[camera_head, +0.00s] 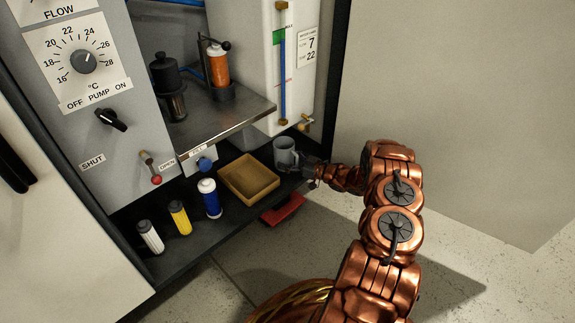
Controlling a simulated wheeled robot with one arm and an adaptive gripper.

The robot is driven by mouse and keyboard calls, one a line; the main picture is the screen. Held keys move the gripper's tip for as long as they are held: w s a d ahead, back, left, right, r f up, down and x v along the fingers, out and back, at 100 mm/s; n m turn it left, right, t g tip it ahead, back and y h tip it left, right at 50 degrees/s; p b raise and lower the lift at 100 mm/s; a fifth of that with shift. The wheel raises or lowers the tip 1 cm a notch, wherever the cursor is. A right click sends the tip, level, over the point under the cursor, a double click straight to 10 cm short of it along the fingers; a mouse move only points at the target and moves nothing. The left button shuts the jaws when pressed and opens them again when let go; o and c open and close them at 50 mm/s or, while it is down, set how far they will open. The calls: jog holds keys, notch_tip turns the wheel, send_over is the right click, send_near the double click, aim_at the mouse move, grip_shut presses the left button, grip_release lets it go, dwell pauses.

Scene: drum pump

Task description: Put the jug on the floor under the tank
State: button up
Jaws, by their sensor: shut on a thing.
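The grey jug (284,150) stands at the right end of the dark cabinet floor (262,154), or just above it; I cannot tell if its base touches. It looks upright. My gripper (303,164) reaches in from the right and is shut on the jug's right side; the fingertips are small and partly hidden. The white tank (264,70), with a blue level tube, is above and behind the jug. Its small brass tap (304,123) is above and slightly right of the jug.
A tan tray (249,191) lies left of the jug. Blue (209,198), yellow (180,218) and white (150,237) bottles stand further left. A metal shelf (228,117) overhangs at left. A red object (283,209) is below the front edge. The grey wall (450,110) is right.

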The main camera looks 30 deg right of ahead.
jog(key=shift+f, duration=0.6)
jog(key=shift+r, duration=0.1)
jog(key=o, duration=1.8)
